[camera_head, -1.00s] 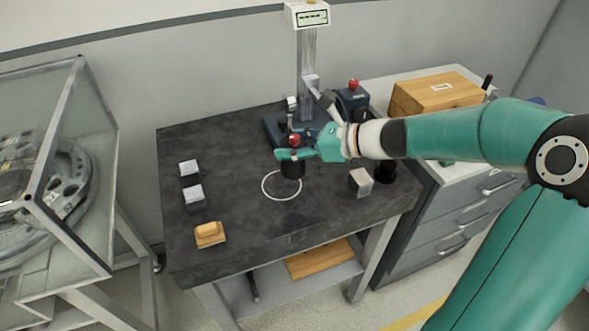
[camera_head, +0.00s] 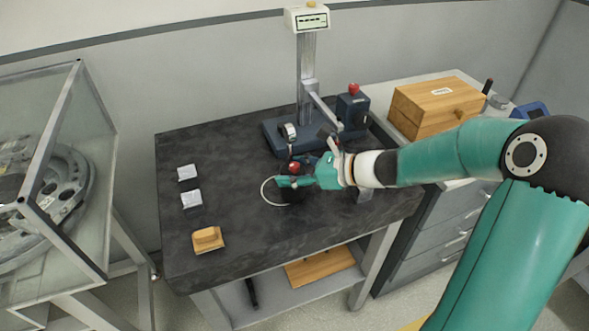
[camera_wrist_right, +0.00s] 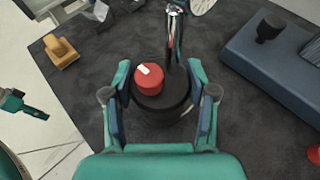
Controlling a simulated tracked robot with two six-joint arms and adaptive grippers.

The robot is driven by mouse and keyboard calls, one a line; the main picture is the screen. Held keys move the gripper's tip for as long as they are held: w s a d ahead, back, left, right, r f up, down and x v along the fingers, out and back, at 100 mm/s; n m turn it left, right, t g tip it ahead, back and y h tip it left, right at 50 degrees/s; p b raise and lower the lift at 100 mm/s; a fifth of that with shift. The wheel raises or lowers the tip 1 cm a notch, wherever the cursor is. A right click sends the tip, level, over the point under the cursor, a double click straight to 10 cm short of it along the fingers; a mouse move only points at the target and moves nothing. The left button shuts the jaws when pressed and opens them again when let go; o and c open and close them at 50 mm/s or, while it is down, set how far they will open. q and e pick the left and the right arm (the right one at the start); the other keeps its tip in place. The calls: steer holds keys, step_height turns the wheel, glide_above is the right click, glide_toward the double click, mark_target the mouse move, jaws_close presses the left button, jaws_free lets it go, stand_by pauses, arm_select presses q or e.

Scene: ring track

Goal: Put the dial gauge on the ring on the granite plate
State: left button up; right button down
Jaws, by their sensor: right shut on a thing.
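The dial gauge stands on a round black base with a red knob (camera_wrist_right: 149,78). A bright post rises from it to a pale dial (camera_wrist_right: 200,5), cut off by the wrist view's top edge. My right gripper (camera_head: 285,182) is shut on the black base, with a finger on each side (camera_wrist_right: 160,95). The white ring (camera_head: 266,190) is marked on the dark granite plate (camera_head: 235,240). The base and gripper cover the ring's right part in the head view. I cannot tell whether the base touches the plate. A teal part, probably my left gripper (camera_wrist_right: 22,106), shows at the wrist view's left edge.
A height gauge with a blue base (camera_head: 275,135) stands behind the ring. White blocks (camera_head: 191,199) and a wooden-backed brush (camera_head: 207,239) lie left. A wooden box (camera_head: 435,105) stands on the cabinet at right. The plate's front middle is clear.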

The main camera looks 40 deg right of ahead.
steer(key=shift+c, duration=1.7)
jaws_free()
steer(key=v, duration=1.6)
steer(key=shift+s+f, duration=0.15)
steer(key=shift+s, duration=0.4)
steer(key=shift+d, duration=0.1)
